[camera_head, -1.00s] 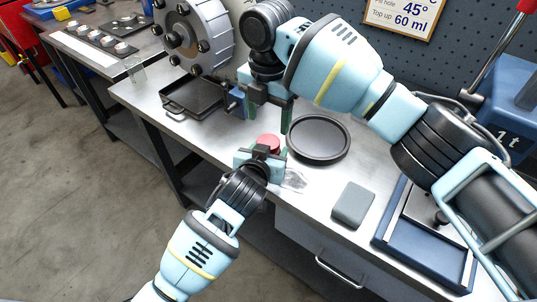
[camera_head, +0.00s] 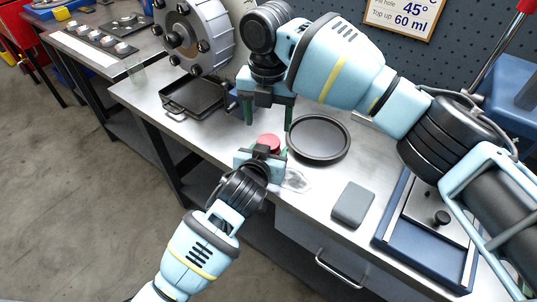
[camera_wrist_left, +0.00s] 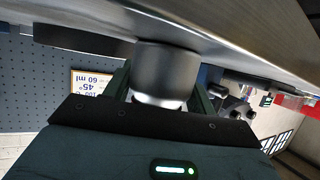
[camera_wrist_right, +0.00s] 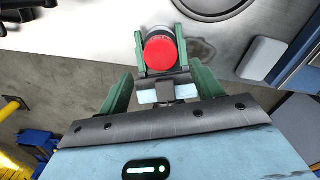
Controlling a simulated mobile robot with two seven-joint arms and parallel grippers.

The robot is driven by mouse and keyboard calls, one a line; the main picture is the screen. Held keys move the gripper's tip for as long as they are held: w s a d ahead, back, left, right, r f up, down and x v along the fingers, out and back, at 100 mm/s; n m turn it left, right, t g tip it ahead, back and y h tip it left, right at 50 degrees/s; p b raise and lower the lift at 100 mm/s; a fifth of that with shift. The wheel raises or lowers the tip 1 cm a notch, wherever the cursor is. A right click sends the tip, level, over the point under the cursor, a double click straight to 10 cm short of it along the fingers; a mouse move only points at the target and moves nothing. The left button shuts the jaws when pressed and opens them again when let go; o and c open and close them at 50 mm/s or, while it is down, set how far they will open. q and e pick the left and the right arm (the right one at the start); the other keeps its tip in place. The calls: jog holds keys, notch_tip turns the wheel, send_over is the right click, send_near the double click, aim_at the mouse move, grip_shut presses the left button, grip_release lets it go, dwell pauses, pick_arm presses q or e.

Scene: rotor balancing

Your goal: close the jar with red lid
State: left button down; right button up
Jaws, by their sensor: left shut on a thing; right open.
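A small jar with a red lid (camera_head: 268,141) stands near the table's front edge. In the right wrist view the red lid (camera_wrist_right: 160,53) lies over the jar's top; I cannot tell how tightly it sits. My left gripper (camera_head: 263,154) is shut on the jar from the front. In the left wrist view the grey jar body (camera_wrist_left: 163,72) is between its fingers, and the lid is hidden. My right gripper (camera_head: 268,113) is open and empty, fingers down, above and behind the jar. In the right wrist view its spread fingers (camera_wrist_right: 162,88) are apart from the lid.
A round black dish (camera_head: 318,138) lies right of the jar. A grey box (camera_head: 352,203) and a blue tray (camera_head: 425,255) are further right. A black tray (camera_head: 193,97) and a bolted rotor (camera_head: 196,35) stand behind left. A clear smear or film (camera_head: 296,181) shows near the jar.

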aim_at(268, 141)
jog(key=shift+f, duration=3.05)
jog(key=shift+c, duration=0.3)
jog(key=c, duration=1)
jog(key=shift+o, duration=0.2)
jog(key=m, duration=0.6)
jog(key=shift+m, duration=0.3)
jog(key=o, duration=1.1)
jog(key=shift+r, duration=0.1)
